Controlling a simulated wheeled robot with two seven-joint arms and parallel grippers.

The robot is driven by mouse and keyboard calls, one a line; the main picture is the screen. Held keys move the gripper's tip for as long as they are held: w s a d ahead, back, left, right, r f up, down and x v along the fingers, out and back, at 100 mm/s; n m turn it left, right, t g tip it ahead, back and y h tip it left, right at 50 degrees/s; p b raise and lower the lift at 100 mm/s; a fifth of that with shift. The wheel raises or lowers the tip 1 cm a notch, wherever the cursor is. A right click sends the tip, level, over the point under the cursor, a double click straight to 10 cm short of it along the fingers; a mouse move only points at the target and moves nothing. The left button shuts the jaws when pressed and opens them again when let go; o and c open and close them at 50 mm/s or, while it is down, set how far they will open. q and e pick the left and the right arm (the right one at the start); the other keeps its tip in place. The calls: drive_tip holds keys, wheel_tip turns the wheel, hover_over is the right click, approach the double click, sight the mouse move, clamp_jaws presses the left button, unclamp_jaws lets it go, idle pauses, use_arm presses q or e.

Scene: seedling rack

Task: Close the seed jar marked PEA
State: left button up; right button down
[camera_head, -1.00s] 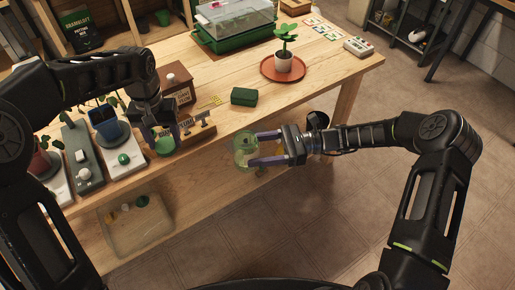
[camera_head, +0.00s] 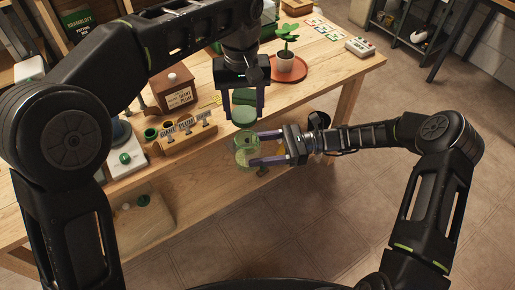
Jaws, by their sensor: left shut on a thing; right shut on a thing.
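A clear, green-tinted glass jar (camera_head: 241,156) is held out in front of the table's edge by my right gripper (camera_head: 259,148). The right gripper is shut on its sides from the right, and the jar looks upright. I can read no PEA marking on it. My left gripper (camera_head: 243,113) points down from above and is shut on a round green lid (camera_head: 243,119). The lid is held just above and behind the jar's mouth in the picture, apart from it as far as I can tell.
A wooden rack with labels (camera_head: 184,137) and a brown box (camera_head: 176,88) stand to the left. A plant on a red saucer (camera_head: 297,77) stands behind to the right. Open floor lies at front right.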

sight(247, 150)
use_arm(q)
drive_tip(key=shift+d, duration=0.1)
idle(0.3)
drive_tip(key=shift+f, duration=1.95)
drive_tip(key=shift+s, duration=0.1)
drive_tip(key=shift+f, duration=0.85)
drive_tip(key=shift+f, duration=0.6)
